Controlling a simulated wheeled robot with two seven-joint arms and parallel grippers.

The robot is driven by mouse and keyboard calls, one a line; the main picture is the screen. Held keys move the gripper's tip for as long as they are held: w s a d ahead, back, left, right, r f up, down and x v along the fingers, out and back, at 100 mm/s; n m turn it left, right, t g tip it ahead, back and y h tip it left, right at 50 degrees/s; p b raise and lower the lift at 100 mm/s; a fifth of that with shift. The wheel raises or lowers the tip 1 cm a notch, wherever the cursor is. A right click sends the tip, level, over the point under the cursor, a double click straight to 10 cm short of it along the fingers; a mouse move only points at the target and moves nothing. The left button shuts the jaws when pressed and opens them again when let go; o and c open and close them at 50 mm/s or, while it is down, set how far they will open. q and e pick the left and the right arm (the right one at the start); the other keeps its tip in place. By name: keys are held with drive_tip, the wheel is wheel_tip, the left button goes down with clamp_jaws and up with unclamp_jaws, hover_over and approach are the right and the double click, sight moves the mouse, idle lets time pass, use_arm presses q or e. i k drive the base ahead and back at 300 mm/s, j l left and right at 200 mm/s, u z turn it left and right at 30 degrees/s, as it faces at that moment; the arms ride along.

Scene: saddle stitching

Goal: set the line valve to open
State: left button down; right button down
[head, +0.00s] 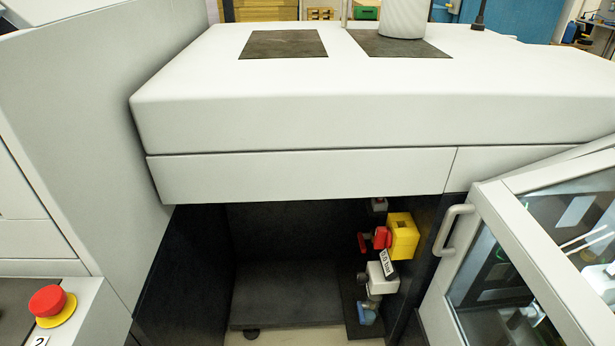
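A group of air-line fittings is mounted on the right side of the open dark bay under the machine. It has a yellow block (403,236) with a red knob (382,238) on its left face. A small red lever (363,243) sticks out left of the knob. Below are a tag with small print (388,262), a light grey unit (382,279) and a blue part (367,314) at the bottom. I cannot tell which part is the line valve or how it is set. Neither of my grippers is in view.
A glazed door (540,240) with a grey handle (452,228) stands at the right of the bay. A red emergency stop button (48,301) on a yellow base is at lower left. The white machine top (210,80) overhangs the bay. The bay's left part is empty.

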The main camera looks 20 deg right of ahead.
sight(361, 236)
drive_tip(key=j+z, duration=0.3)
drive_tip(key=z, duration=0.15)
drive_tip(key=i+j+z, duration=0.1)
drive_tip(key=j+z, duration=0.2)
drive_tip(key=z, duration=0.2)
drive_tip(key=j+z, duration=0.3)
drive_tip(key=z, duration=0.15)
